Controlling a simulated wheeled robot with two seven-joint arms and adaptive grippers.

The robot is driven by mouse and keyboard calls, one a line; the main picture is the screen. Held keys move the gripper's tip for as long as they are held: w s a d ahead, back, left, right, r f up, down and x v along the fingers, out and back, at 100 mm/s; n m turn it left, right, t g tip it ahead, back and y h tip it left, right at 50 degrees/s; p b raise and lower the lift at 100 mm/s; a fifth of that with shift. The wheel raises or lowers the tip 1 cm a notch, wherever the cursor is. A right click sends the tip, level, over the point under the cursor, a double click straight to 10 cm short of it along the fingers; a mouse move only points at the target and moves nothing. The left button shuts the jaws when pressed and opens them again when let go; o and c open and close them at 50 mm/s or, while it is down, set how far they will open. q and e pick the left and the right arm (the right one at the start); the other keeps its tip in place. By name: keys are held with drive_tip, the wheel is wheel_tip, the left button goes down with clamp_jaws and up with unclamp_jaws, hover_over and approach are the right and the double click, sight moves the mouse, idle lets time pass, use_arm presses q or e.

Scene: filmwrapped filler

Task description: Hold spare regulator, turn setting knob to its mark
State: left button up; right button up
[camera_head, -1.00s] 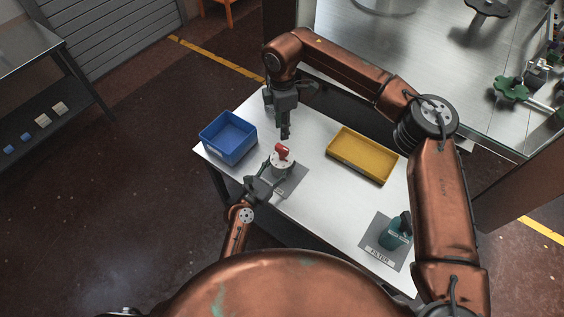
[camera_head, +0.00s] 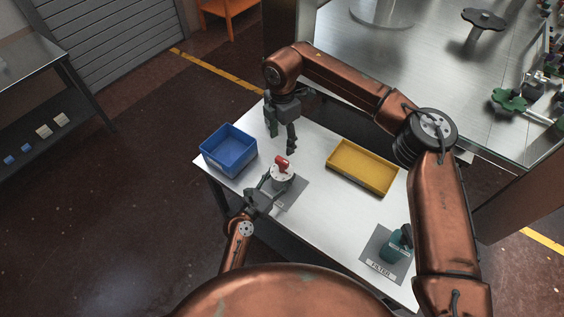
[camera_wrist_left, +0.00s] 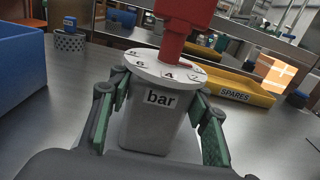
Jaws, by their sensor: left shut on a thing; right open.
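The regulator has a grey body (camera_wrist_left: 150,125) labelled "bar", a pale numbered dial disc (camera_wrist_left: 165,68) and a red setting knob (camera_wrist_left: 183,22) on top. In the head view the red knob (camera_head: 281,162) stands on the dial, near the table's left end. My left gripper (camera_head: 268,188) is shut on the grey body, its green-padded fingers on either side of it. My right gripper (camera_head: 283,141) is open and empty, above and just behind the knob, pointing down.
A blue bin (camera_head: 229,160) stands left of the regulator. A yellow tray (camera_head: 362,184), labelled "SPARES" in the wrist view, lies to the right. A teal filter (camera_head: 393,246) stands on a grey mat (camera_head: 378,268) at the near right. The table (camera_head: 328,222) between them is clear.

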sight(282, 160)
wheel_tip(282, 160, down, 11)
drive_tip(key=m, duration=3.2)
drive_tip(key=shift+r, duration=0.2)
drive_tip(key=shift+c, duration=0.6)
drive_tip(key=c, duration=1)
drive_tip(key=shift+c, duration=0.2)
